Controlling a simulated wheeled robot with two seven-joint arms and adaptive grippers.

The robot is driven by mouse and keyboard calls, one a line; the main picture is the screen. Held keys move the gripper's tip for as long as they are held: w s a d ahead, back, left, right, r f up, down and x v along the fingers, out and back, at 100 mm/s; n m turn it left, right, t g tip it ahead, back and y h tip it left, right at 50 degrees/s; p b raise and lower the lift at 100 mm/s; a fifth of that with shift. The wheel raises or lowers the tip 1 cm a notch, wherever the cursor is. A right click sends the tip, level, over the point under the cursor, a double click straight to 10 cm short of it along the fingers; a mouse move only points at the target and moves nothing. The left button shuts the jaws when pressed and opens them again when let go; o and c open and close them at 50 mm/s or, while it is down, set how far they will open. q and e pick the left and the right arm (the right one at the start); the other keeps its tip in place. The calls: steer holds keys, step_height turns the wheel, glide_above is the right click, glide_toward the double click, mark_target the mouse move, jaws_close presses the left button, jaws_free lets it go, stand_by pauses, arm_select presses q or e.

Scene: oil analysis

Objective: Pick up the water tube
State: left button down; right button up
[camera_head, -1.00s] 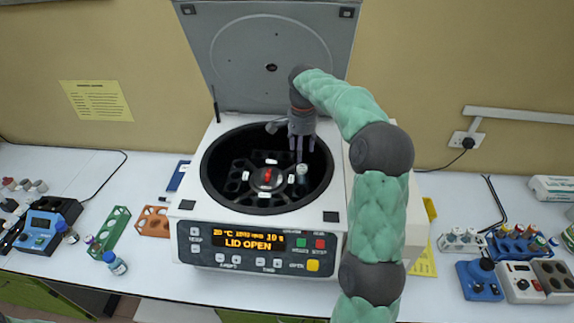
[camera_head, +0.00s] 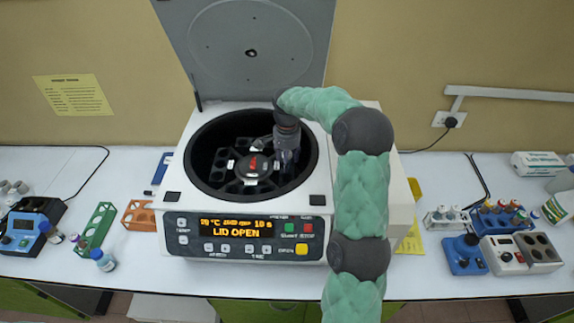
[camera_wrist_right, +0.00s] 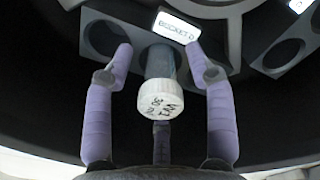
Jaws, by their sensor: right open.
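The water tube (camera_wrist_right: 161,98) has a white cap with upside-down dark lettering and a grey body. In the right wrist view it stands in a rotor slot marked "BUCKET D", below the label. My right gripper (camera_wrist_right: 158,60) is open around it, with purple fingers left and right of the tube and a third finger near the cap. Gaps show between the two side fingers and the tube. In the head view my right gripper (camera_head: 287,160) reaches down into the open centrifuge (camera_head: 180,212), over the right side of the rotor, and hides the tube. My left gripper is out of view.
The centrifuge lid (camera_head: 250,50) stands open behind the bowl; its display reads "LID OPEN". The bowl wall is close to my right gripper. A green rack (camera_head: 97,226) and an orange rack (camera_head: 138,215) stand left. A blue rack (camera_head: 500,222) with tubes stands right.

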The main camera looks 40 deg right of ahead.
steer(key=shift+c, duration=0.3)
steer(key=c, duration=1)
steer(key=shift+c, duration=0.2)
step_height(320, 180, up, 10)
